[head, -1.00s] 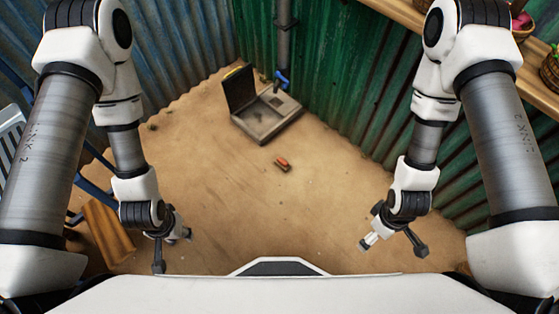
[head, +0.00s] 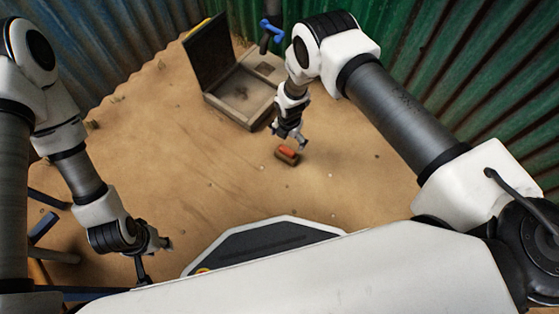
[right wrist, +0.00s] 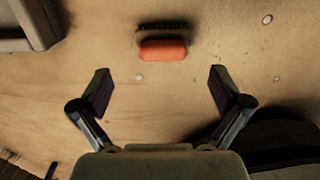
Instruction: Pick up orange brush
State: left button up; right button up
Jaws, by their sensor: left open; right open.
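The orange brush (head: 287,153) lies on the sandy floor, in front of the open grey case. It has an orange part and a dark brown part. In the right wrist view the orange brush (right wrist: 163,48) lies ahead of the fingertips, centred between them and apart from them. My right gripper (head: 291,141) is open and empty, close by the brush in the head view; its spread fingers also show in the right wrist view (right wrist: 161,88). My left gripper (head: 153,255) is open and empty, low at the left, far from the brush.
An open grey case (head: 241,95) with a dark raised lid stands behind the brush. A blue-handled tap (head: 270,30) on a pipe is at the back. Corrugated walls, blue-grey (head: 110,45) and green (head: 470,70), close the corner. Sandy floor around the brush is clear.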

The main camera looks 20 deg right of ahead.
aim_at(287, 155)
jog(key=shift+s+f, duration=0.15)
jog(key=shift+f, duration=0.45)
jog(key=shift+s+f, duration=0.15)
jog(key=shift+f, duration=0.45)
jog(key=shift+s+f+b, duration=0.1)
jog(key=shift+f+b, duration=0.25)
jog(key=shift+b, duration=0.1)
notch_tip(287, 155, down, 7)
jog(key=b, duration=0.5)
jog(key=shift+a, duration=0.15)
jog(key=shift+r, duration=0.15)
pick_arm(q)
notch_tip(287, 155, down, 7)
pick_arm(e)
jog(key=c, duration=1)
